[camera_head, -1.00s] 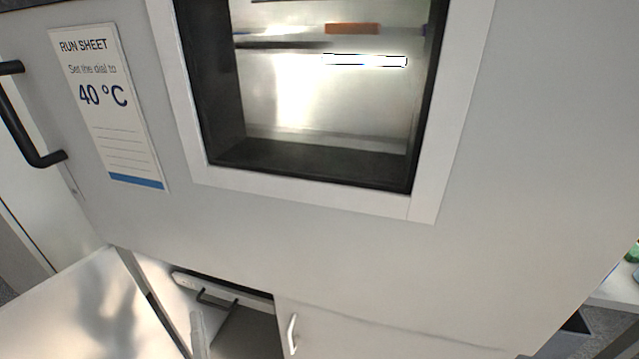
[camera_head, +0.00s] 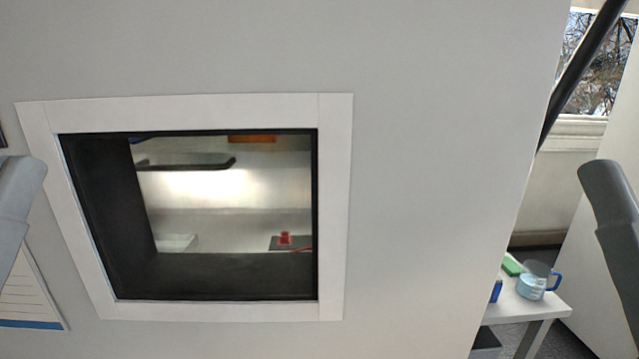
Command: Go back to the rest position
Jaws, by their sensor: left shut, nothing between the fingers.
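My left arm (camera_head: 16,205) is a grey shape cut off by the left edge of the head view. What shows of that side is apart from the cabinet objects, and the gripper is shut with nothing held. Its fingertips are not clear. My right arm (camera_head: 610,210) shows as a dark grey link at the right edge. Its gripper is outside the picture.
A large grey cabinet front (camera_head: 430,180) with a white-framed window (camera_head: 335,210) fills most of the view. Inside are a red object (camera_head: 285,239) and an orange strip (camera_head: 252,139). A run sheet (camera_head: 25,300) is lower left. A white table (camera_head: 545,306) with a blue-handled mug (camera_head: 532,284) stands right.

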